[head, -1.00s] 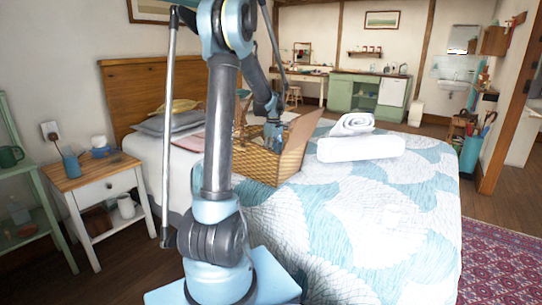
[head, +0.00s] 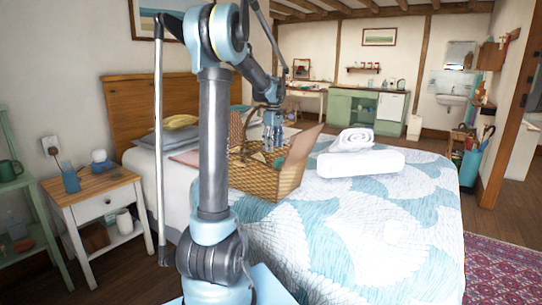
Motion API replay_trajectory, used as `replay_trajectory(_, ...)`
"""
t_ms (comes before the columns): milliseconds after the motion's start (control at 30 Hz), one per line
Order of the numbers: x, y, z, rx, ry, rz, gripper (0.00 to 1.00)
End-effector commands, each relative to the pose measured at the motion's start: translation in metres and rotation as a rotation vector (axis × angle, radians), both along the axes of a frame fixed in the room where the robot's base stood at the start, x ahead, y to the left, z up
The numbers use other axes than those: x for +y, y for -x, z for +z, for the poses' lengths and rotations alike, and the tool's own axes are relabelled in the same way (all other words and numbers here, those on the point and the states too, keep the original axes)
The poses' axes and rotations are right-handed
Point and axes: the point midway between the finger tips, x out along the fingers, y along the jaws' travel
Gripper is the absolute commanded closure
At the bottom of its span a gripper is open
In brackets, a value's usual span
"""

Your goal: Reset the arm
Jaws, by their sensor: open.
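My arm rises in the foreground of the head view and bends over toward the bed. My gripper (head: 274,140) points down above the open wicker basket (head: 262,180), near its far side. The gripper is small in the picture and open, with nothing seen between its fingers. The basket stands on the bed with its lid flap (head: 300,155) raised on the right. Some light and greenish contents (head: 266,158) show inside, too small to make out.
The bed (head: 370,220) has a blue and white quilt, with folded white towels (head: 358,160) right of the basket. A nightstand (head: 95,190) with a blue cup (head: 70,178) stands at the left. A green shelf (head: 30,200) is at the left edge. Open space lies above the bed.

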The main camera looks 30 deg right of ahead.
Motion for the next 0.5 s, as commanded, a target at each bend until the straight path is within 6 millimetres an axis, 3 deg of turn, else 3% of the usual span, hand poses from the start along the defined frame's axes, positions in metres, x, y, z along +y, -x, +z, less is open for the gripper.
replay_trajectory(200,0.0004,0.0004,0.0104,0.0,0.0,0.0,0.46)
replay_trajectory(500,0.0005,0.0002,0.0104,0.0,0.0,0.0,0.46)
